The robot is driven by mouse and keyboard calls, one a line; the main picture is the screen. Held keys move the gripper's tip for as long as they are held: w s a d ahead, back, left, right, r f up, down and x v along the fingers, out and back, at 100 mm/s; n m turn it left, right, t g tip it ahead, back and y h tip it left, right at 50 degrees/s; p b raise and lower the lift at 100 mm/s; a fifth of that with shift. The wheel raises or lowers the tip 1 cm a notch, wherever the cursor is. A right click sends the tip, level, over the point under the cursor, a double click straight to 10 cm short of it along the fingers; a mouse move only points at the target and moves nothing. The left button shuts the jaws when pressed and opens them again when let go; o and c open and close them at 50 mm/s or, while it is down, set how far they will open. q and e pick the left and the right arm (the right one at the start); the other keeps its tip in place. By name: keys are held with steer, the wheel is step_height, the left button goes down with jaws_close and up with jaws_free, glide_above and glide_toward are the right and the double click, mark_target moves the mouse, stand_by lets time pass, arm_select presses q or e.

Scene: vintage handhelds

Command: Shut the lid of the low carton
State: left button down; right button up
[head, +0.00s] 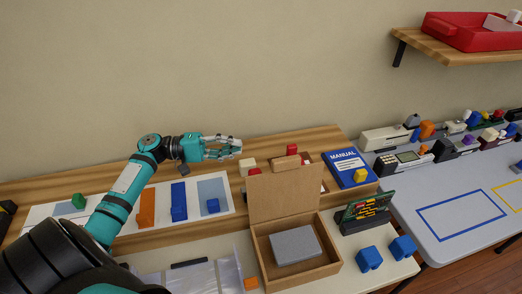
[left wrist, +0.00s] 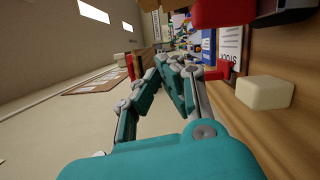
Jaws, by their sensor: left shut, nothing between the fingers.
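The low brown carton (head: 322,274) stands on the near table, with a grey slab (head: 296,245) inside. Its lid (head: 283,193) is open and stands up at the back edge. My left gripper (head: 236,148) is shut and empty, in the air above the wooden bench, to the left of and farther back than the lid. It touches neither lid nor carton. The left wrist view also shows its closed fingers (left wrist: 172,64). I cannot make out the carton there. My right gripper is not in view.
A blue manual (head: 345,164) and a circuit board on a dark stand (head: 364,212) are to the carton's right. Two blue blocks (head: 369,259) lie near its right side. Clear bags (head: 205,277) lie left of it. A cream block (head: 247,166) is below my gripper.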

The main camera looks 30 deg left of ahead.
arm_select(q)
steer(key=w+d+r+p, duration=0.1)
steer(key=w+d+p, duration=0.1)
steer(key=d+p, duration=0.4)
steer(key=d, duration=0.5)
steer(key=shift+w+r+p, duration=0.15)
steer(key=shift+w+p, duration=0.1)
steer(key=shift+p, duration=0.05)
steer(key=shift+w, duration=0.15)
